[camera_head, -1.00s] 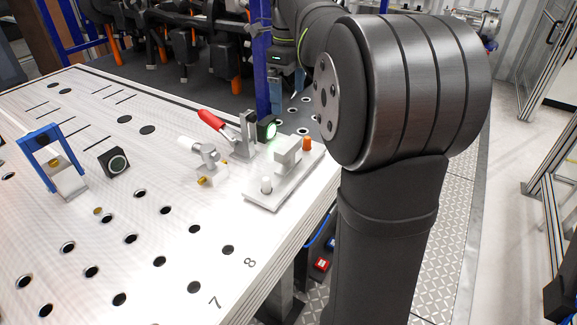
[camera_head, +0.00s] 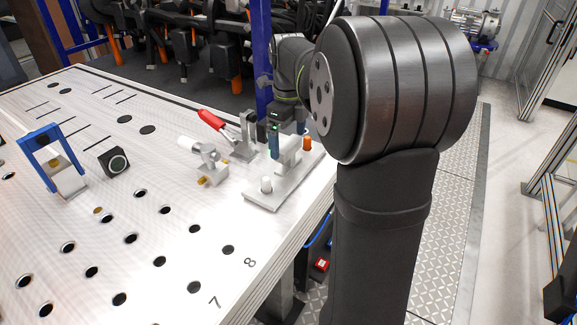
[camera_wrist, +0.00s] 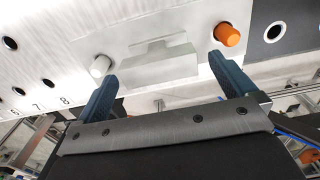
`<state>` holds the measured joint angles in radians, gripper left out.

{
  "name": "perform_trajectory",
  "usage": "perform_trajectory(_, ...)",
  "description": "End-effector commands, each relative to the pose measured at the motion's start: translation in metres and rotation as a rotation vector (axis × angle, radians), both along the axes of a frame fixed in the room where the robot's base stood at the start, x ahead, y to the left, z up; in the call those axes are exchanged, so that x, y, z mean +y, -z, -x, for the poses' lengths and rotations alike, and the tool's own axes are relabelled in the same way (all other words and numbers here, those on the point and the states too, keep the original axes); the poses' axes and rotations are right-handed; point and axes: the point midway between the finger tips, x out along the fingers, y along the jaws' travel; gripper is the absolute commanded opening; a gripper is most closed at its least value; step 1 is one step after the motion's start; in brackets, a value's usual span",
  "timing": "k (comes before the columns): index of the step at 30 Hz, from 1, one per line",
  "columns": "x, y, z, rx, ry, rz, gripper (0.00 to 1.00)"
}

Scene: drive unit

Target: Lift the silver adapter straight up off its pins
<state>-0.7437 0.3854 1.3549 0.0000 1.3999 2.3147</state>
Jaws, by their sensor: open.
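The silver adapter (camera_head: 288,152) is a flat plate with a raised stepped block, lying near the right edge of the white table. A white pin (camera_head: 266,184) stands at its near end and an orange pin (camera_head: 306,142) at its far end. In the wrist view the adapter (camera_wrist: 160,62) lies ahead of my gripper (camera_wrist: 164,70), between the white pin (camera_wrist: 100,66) and the orange pin (camera_wrist: 226,35). My gripper is open, its dark blue fingers spread to either side of the raised block. Whether they touch the adapter I cannot tell. In the head view my arm partly hides the gripper.
A toggle clamp with a red handle (camera_head: 211,119) and a silver fixture (camera_head: 205,160) stand just left of the adapter. A blue frame (camera_head: 40,150) and a black button box (camera_head: 113,161) are further left. The perforated front table area is clear.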

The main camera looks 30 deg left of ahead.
Motion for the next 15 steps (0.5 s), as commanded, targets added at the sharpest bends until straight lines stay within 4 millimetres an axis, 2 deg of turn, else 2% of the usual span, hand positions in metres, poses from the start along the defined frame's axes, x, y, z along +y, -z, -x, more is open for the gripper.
perform_trajectory(9, -0.002, 0.044, 0.003, 0.004, 0.0, 0.003, 1.0)
perform_trajectory(15, -0.002, 0.05, 0.002, 0.001, 0.0, 0.0, 1.0)
